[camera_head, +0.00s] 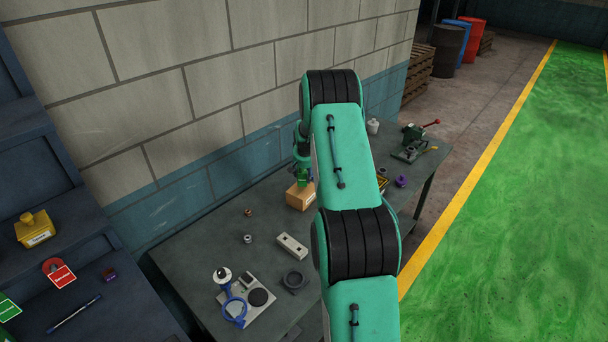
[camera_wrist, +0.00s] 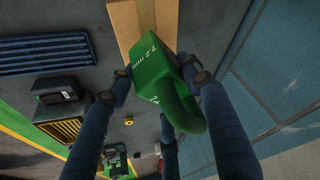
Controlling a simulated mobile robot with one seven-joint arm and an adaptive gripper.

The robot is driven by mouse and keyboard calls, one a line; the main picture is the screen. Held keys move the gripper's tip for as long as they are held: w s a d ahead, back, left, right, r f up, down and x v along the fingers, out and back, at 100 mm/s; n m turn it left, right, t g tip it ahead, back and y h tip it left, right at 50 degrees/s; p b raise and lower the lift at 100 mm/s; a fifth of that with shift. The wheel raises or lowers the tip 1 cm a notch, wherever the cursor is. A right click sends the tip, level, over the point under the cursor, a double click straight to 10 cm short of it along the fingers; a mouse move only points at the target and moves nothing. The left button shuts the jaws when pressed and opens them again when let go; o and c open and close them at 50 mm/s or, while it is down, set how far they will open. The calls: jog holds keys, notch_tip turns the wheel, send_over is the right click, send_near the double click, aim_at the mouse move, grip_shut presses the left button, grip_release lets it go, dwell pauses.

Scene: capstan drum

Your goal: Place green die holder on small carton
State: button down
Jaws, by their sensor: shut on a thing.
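The green die holder (camera_wrist: 165,78), marked "7.2 mm" in white, is between the fingers of my gripper (camera_wrist: 160,72) in the wrist view. My gripper is shut on it. In the head view the die holder (camera_head: 304,183) is a small green patch at the top of the small brown carton (camera_head: 298,198). My gripper there is above the carton and partly hidden behind my arm. In the wrist view the carton (camera_wrist: 124,22) lies just beyond the die holder. I cannot tell whether the two touch.
The grey workbench (camera_head: 200,255) carries a pale block (camera_head: 292,246), a dark ring (camera_head: 295,281) and a plate with a blue ring (camera_head: 250,303). A green vise (camera_head: 412,140) stands at the far end. The block wall (camera_head: 220,90) runs close behind the carton.

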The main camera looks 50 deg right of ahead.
aim_at(304, 178)
jog(key=shift+f, duration=1.55)
jog(key=shift+f, duration=0.15)
jog(key=c, duration=0.8)
grip_release()
jog(key=shift+f, duration=0.1)
jog(key=shift+c, duration=0.2)
jog(key=shift+r, duration=0.2)
jog(key=shift+v, duration=5.95)
jog(key=shift+s+a, duration=0.1)
